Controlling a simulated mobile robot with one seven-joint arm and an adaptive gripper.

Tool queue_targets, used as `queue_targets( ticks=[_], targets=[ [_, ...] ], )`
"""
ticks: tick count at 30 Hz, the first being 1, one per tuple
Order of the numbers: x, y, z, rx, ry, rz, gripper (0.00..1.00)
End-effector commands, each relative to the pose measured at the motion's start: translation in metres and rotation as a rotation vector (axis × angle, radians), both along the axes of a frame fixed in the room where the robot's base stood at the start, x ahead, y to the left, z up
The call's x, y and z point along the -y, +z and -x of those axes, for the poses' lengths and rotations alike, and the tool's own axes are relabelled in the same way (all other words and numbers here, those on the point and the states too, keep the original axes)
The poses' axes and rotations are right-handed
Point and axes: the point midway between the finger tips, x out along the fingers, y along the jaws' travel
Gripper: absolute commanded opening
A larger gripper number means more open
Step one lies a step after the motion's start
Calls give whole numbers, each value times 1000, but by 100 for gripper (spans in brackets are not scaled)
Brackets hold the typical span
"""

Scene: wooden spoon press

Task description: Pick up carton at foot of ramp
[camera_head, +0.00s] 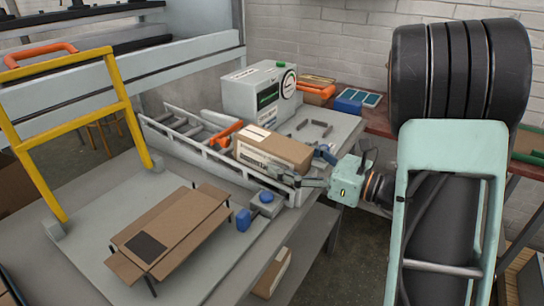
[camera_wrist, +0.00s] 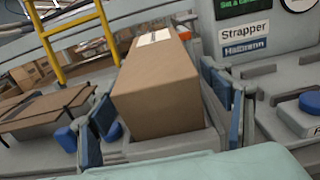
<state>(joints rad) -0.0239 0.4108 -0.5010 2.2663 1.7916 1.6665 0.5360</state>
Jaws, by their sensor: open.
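A closed brown carton (camera_head: 272,148) with a white label on top rests at the low right end of the roller ramp (camera_head: 188,130) in the head view. My gripper (camera_head: 320,166) is at the carton's near right end. In the wrist view the carton (camera_wrist: 155,90) stands between the blue-padded fingers of my gripper (camera_wrist: 158,120), one on each side. The fingers are spread, and gaps show between the pads and the carton. Part of the carton's near end is hidden by the gripper in the head view.
A flattened carton (camera_head: 170,235) lies on the bench at front left, below a yellow frame (camera_head: 120,80). Blue knobs (camera_head: 243,219) stand near the ramp's foot. A grey strapper machine (camera_head: 258,95) stands behind the carton. Another box (camera_head: 272,273) is low under the bench.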

Motion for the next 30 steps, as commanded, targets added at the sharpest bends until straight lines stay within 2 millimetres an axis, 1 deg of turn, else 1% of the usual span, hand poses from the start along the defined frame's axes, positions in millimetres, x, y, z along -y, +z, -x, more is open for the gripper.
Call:
queue_targets(
  ticks=[3, 9, 13, 20, 30],
  targets=[
    [-13, 0, -7, 3, 5, 1, 72],
    [-33, 3, -21, 4, 3, 1, 72],
    [-38, 3, -25, 2, 1, 1, 72],
    [-38, 4, -26, 2, 0, 0, 72],
    [-38, 3, -25, 2, 0, 1, 35]
  ],
)
